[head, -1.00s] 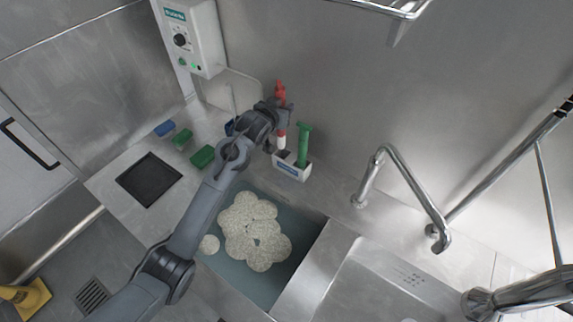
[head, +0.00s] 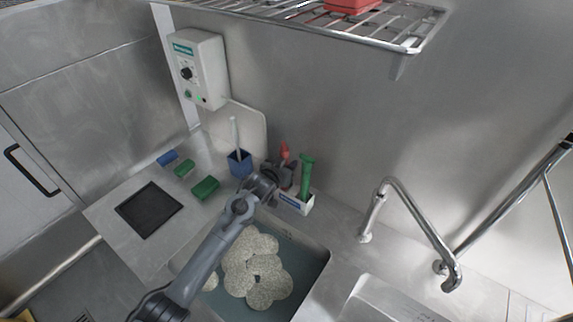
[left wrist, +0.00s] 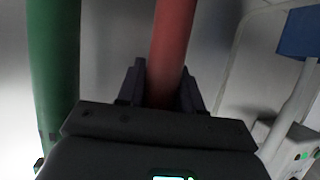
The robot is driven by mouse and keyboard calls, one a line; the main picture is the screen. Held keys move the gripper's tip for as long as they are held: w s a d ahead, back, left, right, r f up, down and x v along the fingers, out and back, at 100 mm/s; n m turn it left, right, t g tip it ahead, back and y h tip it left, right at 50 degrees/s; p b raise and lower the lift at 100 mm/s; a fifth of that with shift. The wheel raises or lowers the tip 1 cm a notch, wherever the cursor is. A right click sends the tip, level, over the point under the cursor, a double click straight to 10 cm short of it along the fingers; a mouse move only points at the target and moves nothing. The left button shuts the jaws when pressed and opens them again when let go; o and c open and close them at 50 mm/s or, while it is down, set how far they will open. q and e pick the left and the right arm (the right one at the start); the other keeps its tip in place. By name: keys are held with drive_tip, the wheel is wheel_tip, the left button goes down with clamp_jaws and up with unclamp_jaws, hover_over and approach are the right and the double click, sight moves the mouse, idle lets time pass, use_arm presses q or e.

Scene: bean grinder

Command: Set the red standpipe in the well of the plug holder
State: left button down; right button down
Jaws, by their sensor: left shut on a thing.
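The red standpipe (head: 285,152) is upright at the left side of the plug holder, its top showing above my left gripper (head: 284,178). My left gripper is shut on it; in the left wrist view the red pipe (left wrist: 173,45) stands between the fingers (left wrist: 162,85). The plug holder (head: 298,205) is a white box with a blue label at the back of the counter. The gripper hides the pipe's lower end, so I cannot tell how deep it sits in the well. My right gripper is not in view.
A green standpipe (head: 306,176) stands in the holder's right part, close to my gripper. A blue cup (head: 239,164) with a white-handled brush is left of it. The basin (head: 325,262) with speckled round pieces lies in front. A wire shelf (head: 395,35) hangs above.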

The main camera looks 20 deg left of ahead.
use_arm(q)
drive_tip(key=c, duration=1.2)
unclamp_jaws()
drive_tip(key=shift+f, duration=0.1)
drive_tip(key=o, duration=0.5)
drive_tip(key=shift+c, duration=0.2)
